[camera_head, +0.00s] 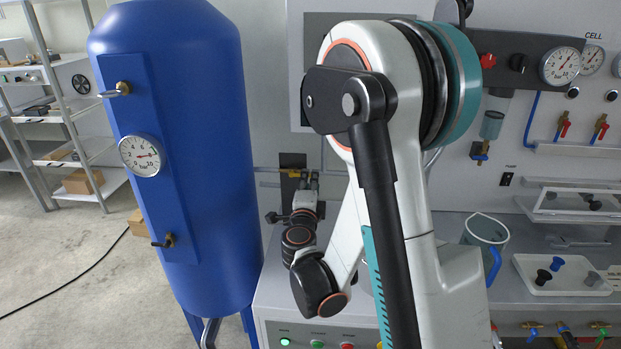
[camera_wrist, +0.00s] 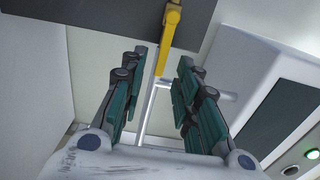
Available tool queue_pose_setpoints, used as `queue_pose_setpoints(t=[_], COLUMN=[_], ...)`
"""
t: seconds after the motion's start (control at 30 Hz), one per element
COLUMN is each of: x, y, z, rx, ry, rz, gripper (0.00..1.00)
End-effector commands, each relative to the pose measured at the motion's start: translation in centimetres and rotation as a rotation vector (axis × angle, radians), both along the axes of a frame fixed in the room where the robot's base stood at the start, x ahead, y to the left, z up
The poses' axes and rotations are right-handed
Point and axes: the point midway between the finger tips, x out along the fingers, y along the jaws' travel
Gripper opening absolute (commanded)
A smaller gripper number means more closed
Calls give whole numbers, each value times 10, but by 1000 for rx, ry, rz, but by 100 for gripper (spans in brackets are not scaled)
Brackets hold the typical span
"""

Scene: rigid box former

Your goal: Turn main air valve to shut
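A yellow lever handle (camera_wrist: 169,38), which looks like the main air valve's, shows at the top of the wrist view against a dark plate. It points down the picture, toward the gap between my fingers. The valve body is mostly hidden.
A blue air tank (camera_head: 205,150) with a pressure gauge (camera_head: 141,155) stands at the left. A bench (camera_head: 285,298) with lit buttons is below my arm. A jug (camera_head: 485,230) and a white tray (camera_head: 540,285) are at the right. A pipe (camera_wrist: 148,110) runs behind my fingers.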

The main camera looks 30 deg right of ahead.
Motion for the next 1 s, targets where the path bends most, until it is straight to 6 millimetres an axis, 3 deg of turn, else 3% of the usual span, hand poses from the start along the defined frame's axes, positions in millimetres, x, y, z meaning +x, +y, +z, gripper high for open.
queue_pose_setpoints(t=[0.2, 0.53, 0.57, 0.7, 1.0], x=[18, 21, 21, 21, 24], y=[-12, -14, -14, -14, -14], z=[-1, 0, 0, 0, -1], rx=[0, 0, 0, 0, 6], ry=[0, 0, 0, 0, -4], rz=[-1, 1, 0, 0, 0], gripper=[29, 29, 27, 0, 0])
